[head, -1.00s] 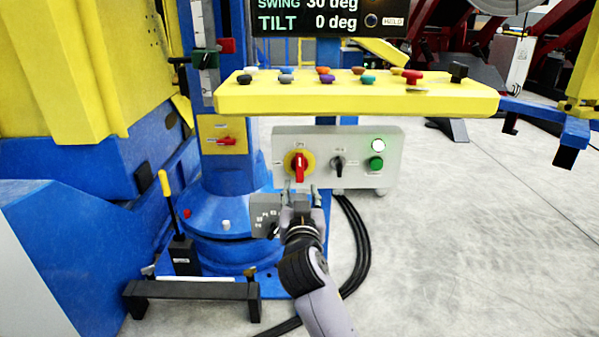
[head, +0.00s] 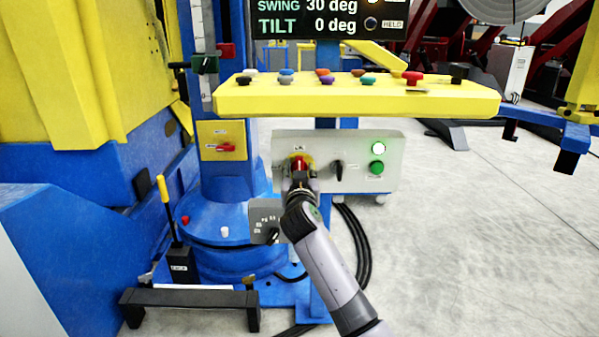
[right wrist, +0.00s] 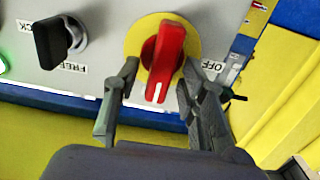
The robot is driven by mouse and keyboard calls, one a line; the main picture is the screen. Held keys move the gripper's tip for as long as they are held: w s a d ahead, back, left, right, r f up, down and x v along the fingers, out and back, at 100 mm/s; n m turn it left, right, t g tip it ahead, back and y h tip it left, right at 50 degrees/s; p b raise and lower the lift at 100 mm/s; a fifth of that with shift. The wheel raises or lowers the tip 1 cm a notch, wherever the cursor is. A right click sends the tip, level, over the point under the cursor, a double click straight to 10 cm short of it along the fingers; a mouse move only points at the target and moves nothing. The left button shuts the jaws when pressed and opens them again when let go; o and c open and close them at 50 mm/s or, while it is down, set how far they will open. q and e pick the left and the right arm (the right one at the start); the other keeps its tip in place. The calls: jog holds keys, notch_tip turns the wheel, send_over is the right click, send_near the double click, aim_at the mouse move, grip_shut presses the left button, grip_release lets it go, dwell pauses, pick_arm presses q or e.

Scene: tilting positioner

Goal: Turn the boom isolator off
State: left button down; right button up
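The isolator is seen as a red rotary knob (head: 299,163) on a yellow disc, on the grey panel box (head: 347,180). In the right wrist view the red knob (right wrist: 163,60) stands between my fingers, its white mark toward the wrist. An OFF label (right wrist: 212,67) is to the right of the disc there. My right gripper (right wrist: 157,90) is open, one finger on each side of the knob; contact is not clear. In the head view my right gripper (head: 300,182) covers the lower part of the knob. My left gripper is not in view.
Another red handle (head: 226,148) is on a yellow plate left. A grey dial box (head: 264,216) is below.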

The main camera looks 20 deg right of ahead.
jog(key=shift+c, duration=0.3)
grip_shut()
